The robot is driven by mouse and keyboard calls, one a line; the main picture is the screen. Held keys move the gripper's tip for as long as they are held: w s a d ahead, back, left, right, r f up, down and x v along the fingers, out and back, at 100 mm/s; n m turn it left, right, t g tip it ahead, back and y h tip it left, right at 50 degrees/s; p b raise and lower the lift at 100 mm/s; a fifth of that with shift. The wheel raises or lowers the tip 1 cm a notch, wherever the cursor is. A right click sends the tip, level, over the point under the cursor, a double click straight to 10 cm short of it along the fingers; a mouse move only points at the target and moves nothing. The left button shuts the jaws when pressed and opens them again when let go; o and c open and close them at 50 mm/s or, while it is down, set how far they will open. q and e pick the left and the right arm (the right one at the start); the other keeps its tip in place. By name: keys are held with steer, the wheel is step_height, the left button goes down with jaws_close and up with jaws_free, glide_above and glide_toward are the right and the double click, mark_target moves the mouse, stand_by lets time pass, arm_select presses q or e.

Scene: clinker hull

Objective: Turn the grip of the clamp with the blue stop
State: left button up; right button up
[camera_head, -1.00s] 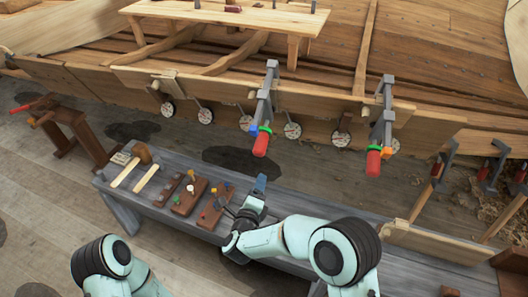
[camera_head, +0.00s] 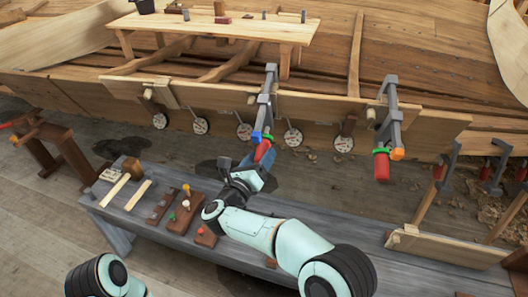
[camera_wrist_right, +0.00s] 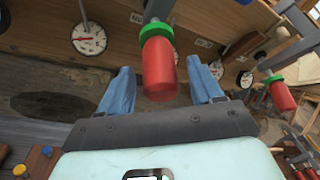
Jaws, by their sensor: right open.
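The clamp with the blue stop (camera_head: 256,136) hangs on the hull plank in the middle of the head view. Its red grip (camera_head: 263,150) points down, below a green ring. My right gripper (camera_head: 258,167) is at this grip, coming from below. In the right wrist view the red grip (camera_wrist_right: 159,68) stands between the two blue fingers (camera_wrist_right: 162,92), with a gap on each side. The fingers are open; how deep the grip sits between them is hard to tell. The blue stop is not clear in the wrist view. My left gripper is out of view; only its arm shows.
A second clamp with an orange stop (camera_head: 397,154) and a red grip (camera_head: 381,167) hangs to the right. Round dials (camera_head: 244,131) line the plank. A grey bench (camera_head: 118,212) with tools stands below, and a sawhorse (camera_head: 70,150) at the left.

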mark_target(264, 152)
steer(key=shift+x, duration=1.6)
steer(key=c, duration=1)
steer(key=shift+o, duration=0.2)
steer(key=shift+h, duration=0.3)
